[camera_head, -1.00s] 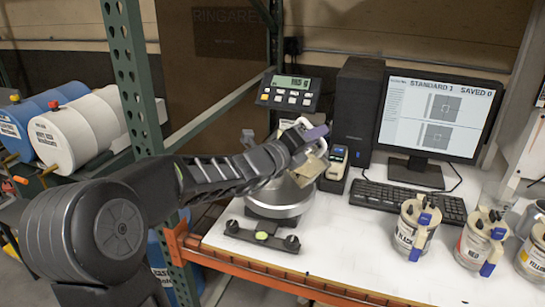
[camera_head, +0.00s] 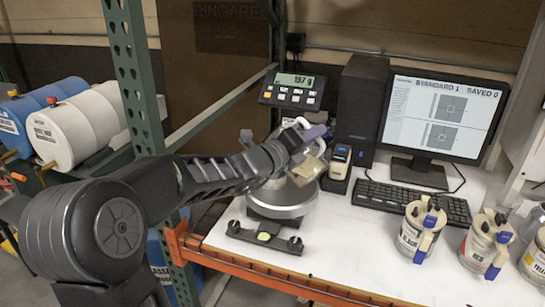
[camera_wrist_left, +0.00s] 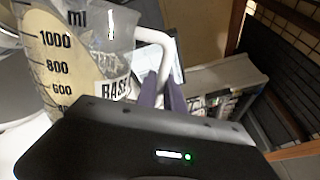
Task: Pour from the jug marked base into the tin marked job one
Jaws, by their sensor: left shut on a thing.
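The jug (camera_head: 309,170) holds cream liquid and is tilted above the round silver scale pan (camera_head: 283,204). In the left wrist view the jug (camera_wrist_left: 92,65) shows a measuring scale and a label that reads BASE. My left gripper (camera_head: 308,137) is shut on its white handle; its purple fingers (camera_wrist_left: 162,92) show beside the handle. The scale display (camera_head: 294,80) is lit and seems to read 197. I cannot make out a tin marked job one; my arm and the jug cover part of the pan area. My right gripper is not in view.
Lidded colorant canisters, one marked red (camera_head: 486,245), stand at the right of the white bench (camera_head: 345,250). A keyboard (camera_head: 410,202), monitor (camera_head: 440,120) and black computer tower (camera_head: 358,110) are behind. A green rack post (camera_head: 134,75) rises near my left arm.

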